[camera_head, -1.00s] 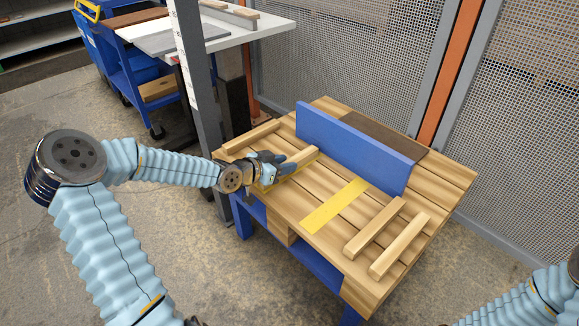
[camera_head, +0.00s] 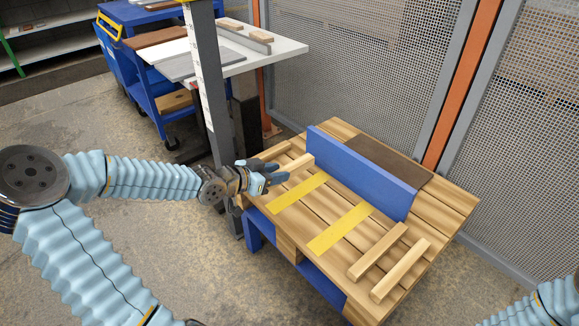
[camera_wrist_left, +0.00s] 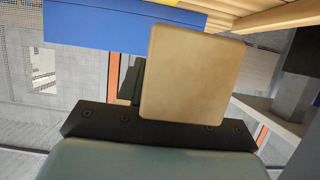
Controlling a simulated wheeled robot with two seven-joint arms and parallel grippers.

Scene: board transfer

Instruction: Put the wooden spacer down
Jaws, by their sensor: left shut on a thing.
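My left gripper (camera_head: 274,173) is shut on a pale wooden spacer (camera_head: 298,164) at the left end of the wooden bench (camera_head: 440,210). The spacer points toward the blue fence (camera_head: 360,172); whether it touches the bench is unclear. In the left wrist view the spacer (camera_wrist_left: 192,75) shows as a broad tan block in front of the dark gripper, with the blue fence (camera_wrist_left: 120,30) beyond. Two yellow strips (camera_head: 298,192) (camera_head: 341,228) on the bench are bare. My right gripper is out of view.
Two more spacers (camera_head: 377,251) (camera_head: 400,269) lie on the bench's near right part. A grey post (camera_head: 212,85) stands close behind my left gripper. A white-topped table (camera_head: 285,48) and a blue cart (camera_head: 160,75) stand farther back.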

